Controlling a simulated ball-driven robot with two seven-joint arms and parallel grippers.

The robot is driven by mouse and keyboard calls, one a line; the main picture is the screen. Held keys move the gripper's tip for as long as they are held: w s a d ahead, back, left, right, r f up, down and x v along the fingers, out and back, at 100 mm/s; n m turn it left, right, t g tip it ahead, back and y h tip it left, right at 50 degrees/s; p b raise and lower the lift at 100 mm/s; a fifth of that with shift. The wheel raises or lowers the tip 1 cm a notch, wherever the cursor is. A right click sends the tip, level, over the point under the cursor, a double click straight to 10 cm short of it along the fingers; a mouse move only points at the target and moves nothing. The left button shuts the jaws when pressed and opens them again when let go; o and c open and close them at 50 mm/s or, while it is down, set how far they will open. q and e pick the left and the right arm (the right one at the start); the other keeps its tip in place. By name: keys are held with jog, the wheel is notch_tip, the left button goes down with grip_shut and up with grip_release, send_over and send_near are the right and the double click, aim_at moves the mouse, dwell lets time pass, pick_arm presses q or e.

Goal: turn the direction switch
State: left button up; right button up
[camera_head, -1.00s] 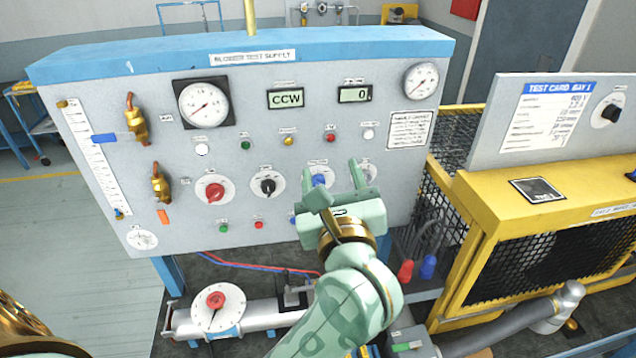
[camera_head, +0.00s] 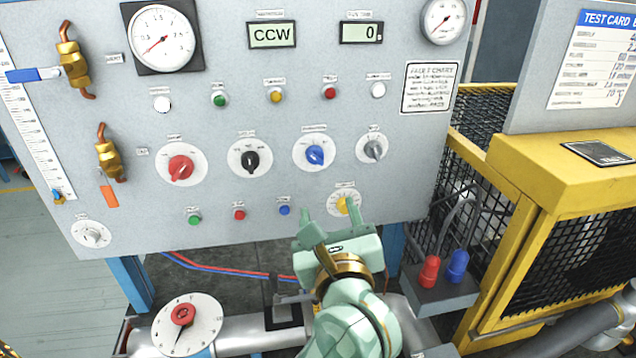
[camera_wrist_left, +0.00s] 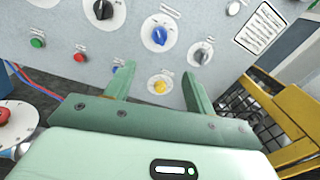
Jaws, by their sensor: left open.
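The grey test panel (camera_head: 120,200) carries several rotary knobs: red (camera_head: 180,168), black (camera_head: 250,159), blue (camera_head: 315,154), grey (camera_head: 374,149) and a small yellow one (camera_head: 346,205). Their labels are too small to read, so I cannot tell which is the direction switch. A display (camera_head: 272,35) reads CCW. My left gripper (camera_head: 331,211) is open and empty, low in front of the panel beside the yellow knob. In the left wrist view the yellow knob (camera_wrist_left: 159,86) appears between the spread fingers of the left gripper (camera_wrist_left: 158,75); contact is not visible. My right gripper is not in view.
Small buttons (camera_head: 240,215) sit left of the yellow knob. A yellow mesh-sided frame (camera_head: 540,200) stands close on the right. Red and blue plugs (camera_head: 430,271) stand below right. A pipe with a red-centred dial (camera_head: 188,325) lies below the panel.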

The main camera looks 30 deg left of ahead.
aim_at(316, 162)
pick_arm(q)
jog(key=b+x, duration=0.2)
jog(key=x, duration=1.3)
jog(key=shift+f, duration=0.1)
jog(key=shift+w+a, duration=0.4)
jog(key=shift+w, duration=0.2)
jog(key=c, duration=1)
